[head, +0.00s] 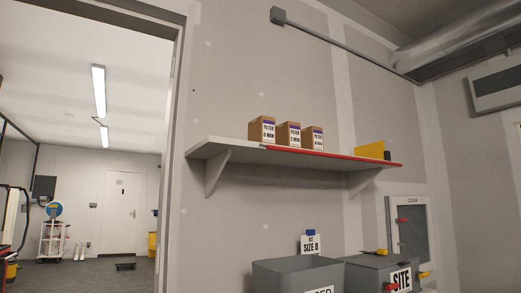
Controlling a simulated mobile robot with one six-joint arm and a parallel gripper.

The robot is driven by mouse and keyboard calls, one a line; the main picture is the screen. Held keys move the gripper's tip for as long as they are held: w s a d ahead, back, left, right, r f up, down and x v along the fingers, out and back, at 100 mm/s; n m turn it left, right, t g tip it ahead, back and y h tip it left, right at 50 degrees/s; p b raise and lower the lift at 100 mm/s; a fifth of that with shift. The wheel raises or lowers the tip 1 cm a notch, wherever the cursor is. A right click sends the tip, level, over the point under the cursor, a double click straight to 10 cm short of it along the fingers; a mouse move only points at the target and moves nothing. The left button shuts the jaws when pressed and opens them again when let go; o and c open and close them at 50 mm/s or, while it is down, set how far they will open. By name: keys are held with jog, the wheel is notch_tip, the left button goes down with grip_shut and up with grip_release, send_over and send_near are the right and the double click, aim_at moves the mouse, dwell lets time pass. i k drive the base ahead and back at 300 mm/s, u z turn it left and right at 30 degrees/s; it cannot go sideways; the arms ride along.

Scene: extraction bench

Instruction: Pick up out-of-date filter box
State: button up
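Three brown filter boxes stand side by side on a wall shelf (215,146) in the head view. Each has a purple band and a white label. The left box (262,130) seems to read "FILTER 0 MON". The middle box (287,135) seems to read "FILTER 2 MON", and the right box (312,138) seems to read "FILTER 18 MON"; the small print is hard to read. My gripper is not in view.
A yellow item (370,150) and a small dark object (387,155) sit at the shelf's right end. Below are an open grey bin (297,279), a grey box labelled SITE (372,262) and a SIZE B kit card (310,244). A doorway opens at left.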

aim_at(262, 129)
jog(key=u, duration=2.8)
jog(key=k, duration=1.2)
jog(key=z, duration=1.75)
jog(key=i, duration=1.05)
